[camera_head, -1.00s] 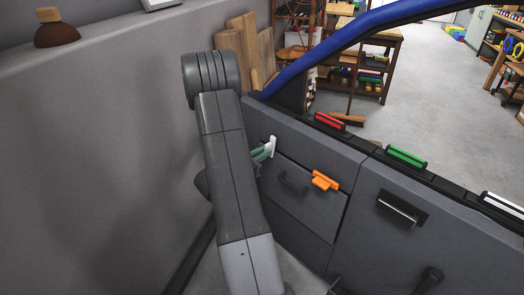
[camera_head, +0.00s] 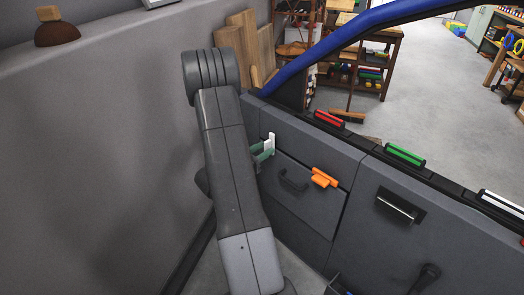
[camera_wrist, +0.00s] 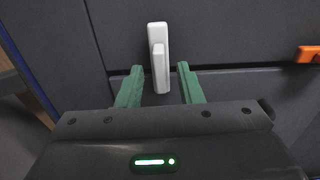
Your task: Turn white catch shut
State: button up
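The white catch (camera_wrist: 159,55) is on the dark grey door panel and shows upright in the wrist view, with a raised white lever on its lower part. It also shows in the head view (camera_head: 271,142), beside my arm. My gripper (camera_wrist: 159,82) has two green fingers, spread apart, one on each side of the lever's lower end. Gaps show between the lever and both fingers, so it is open and holds nothing. In the head view my gripper (camera_head: 262,152) is partly hidden behind my arm.
Red (camera_head: 329,117) and green (camera_head: 404,155) pieces lie along the door's top edge. A blue frame (camera_head: 350,37) rises behind. A grey wall stands close on the left.

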jog(key=p+v, duration=0.1)
jog(key=v, duration=1.2)
jog(key=shift+s+a, duration=0.3)
dwell(0.3)
jog(key=b+x, duration=0.1)
jog(key=x, duration=1.3)
jog(key=shift+s+a, duration=0.1)
jog(key=shift+a, duration=0.05)
